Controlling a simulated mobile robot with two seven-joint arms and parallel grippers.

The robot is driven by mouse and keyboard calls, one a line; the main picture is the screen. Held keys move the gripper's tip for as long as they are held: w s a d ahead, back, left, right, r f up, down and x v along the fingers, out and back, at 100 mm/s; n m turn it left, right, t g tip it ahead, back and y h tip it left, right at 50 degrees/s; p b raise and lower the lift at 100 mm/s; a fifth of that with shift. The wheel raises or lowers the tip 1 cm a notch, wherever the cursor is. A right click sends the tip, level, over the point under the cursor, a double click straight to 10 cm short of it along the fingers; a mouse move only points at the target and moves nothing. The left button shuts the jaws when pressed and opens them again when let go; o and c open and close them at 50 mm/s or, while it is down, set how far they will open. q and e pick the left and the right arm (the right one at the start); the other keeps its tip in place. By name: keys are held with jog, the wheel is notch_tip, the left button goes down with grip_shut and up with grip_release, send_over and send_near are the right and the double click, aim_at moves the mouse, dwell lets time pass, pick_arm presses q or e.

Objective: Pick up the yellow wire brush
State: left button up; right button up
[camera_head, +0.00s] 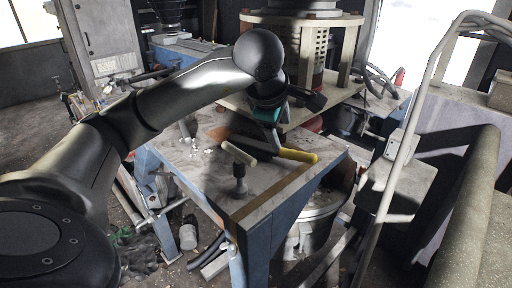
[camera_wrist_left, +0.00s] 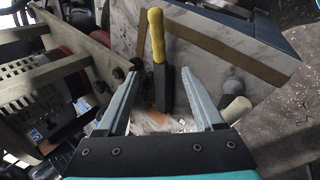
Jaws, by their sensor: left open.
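The wire brush has a yellow handle (camera_head: 298,155) and lies on the worn table (camera_head: 205,178) near its right side. In the left wrist view, its yellow handle (camera_wrist_left: 156,36) points up the picture and its dark part (camera_wrist_left: 163,88) appears between my fingers. My left gripper (camera_wrist_left: 160,76) is open and empty, its two fingers on either side of the brush in that picture. In the head view, my left gripper (camera_head: 273,132) is over the brush's dark end and partly hides it. I cannot tell the exact height gap. My right gripper is not in view.
White bits (camera_head: 196,145) are scattered on the table's left. A machine on a wooden frame (camera_head: 312,50) rises behind. A metal rail (camera_head: 405,150) stands right.

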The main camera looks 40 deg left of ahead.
aim_at(287, 151)
pick_arm(q)
jog(key=p+x, duration=0.1)
jog(key=x, duration=0.6)
jog(key=shift+f, duration=0.1)
jog(key=p+x, duration=0.1)
jog(key=x, duration=0.3)
jog(key=shift+w, duration=0.1)
jog(key=shift+w+a+f, duration=0.15)
jog(key=shift+w+f, duration=0.15)
jog(key=shift+f, duration=0.3)
grip_shut()
jog(key=shift+r, duration=0.1)
